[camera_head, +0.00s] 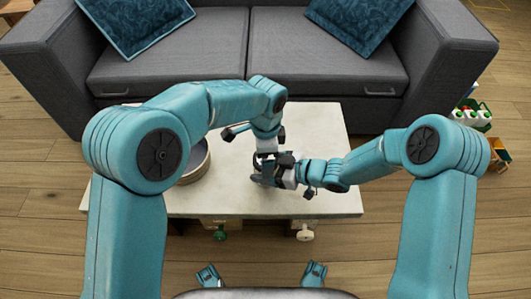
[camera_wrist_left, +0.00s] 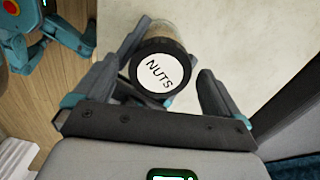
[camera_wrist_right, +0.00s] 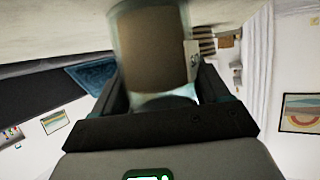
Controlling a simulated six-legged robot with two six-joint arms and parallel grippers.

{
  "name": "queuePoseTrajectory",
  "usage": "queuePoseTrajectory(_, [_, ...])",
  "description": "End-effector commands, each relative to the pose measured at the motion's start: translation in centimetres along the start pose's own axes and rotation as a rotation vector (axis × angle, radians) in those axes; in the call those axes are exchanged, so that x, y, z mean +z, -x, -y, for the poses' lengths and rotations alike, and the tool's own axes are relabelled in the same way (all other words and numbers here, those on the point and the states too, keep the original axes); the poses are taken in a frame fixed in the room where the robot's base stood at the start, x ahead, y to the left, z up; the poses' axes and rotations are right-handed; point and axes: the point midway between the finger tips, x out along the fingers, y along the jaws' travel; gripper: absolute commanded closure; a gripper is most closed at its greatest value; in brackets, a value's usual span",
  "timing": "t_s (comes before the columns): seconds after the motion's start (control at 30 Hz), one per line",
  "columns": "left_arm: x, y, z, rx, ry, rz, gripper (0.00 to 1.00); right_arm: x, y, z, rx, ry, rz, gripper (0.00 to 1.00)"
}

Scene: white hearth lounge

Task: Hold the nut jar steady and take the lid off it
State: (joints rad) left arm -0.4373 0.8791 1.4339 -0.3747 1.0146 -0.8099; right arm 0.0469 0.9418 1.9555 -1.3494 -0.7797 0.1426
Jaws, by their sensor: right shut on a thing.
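The nut jar is a clear jar with brown contents, and it fills the space between the fingers in the right wrist view (camera_wrist_right: 150,50). My right gripper (camera_head: 279,172) is shut on the jar's side, low over the table. The jar's round dark lid (camera_wrist_left: 161,74) has a white label reading "NUTS" and faces the left wrist camera. My left gripper (camera_head: 266,154) points down from above the jar. Its fingers are spread on either side of the lid, with a visible gap at the right finger. In the head view the grippers hide most of the jar.
The pale table (camera_head: 315,135) is mostly clear. A round wooden-sided container (camera_head: 198,163) stands on it at left, partly behind my left arm. A grey sofa (camera_head: 300,55) with blue cushions stands behind. Colourful items (camera_head: 472,113) are on the floor at right.

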Motion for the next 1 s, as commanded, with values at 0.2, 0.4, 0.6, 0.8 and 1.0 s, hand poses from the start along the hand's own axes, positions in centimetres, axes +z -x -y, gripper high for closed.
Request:
queuePoseTrajectory(0.2, [-0.1,1.6,0.1,-0.005,-0.001,-0.003,0.02,-0.1,0.0,0.0,0.0,0.001,-0.001,1.0])
queuePoseTrajectory(0.4, [0.0,4.1,0.1,-0.002,0.0,-0.001,0.02,0.0,0.0,0.0,0.0,0.001,-0.001,1.0])
queuePoseTrajectory(0.6, [0.0,4.5,0.0,0.002,-0.057,0.001,0.06,-0.1,0.0,0.0,0.0,0.001,-0.001,1.0])
queuePoseTrajectory(0.8, [0.3,5.0,-0.2,0.019,-0.411,0.009,0.06,-0.1,0.0,0.0,0.0,0.001,-0.001,1.0])
queuePoseTrajectory(1.0, [0.4,6.3,-0.2,0.024,-0.767,0.005,0.06,-0.1,0.0,0.0,0.0,0.001,-0.001,1.0])
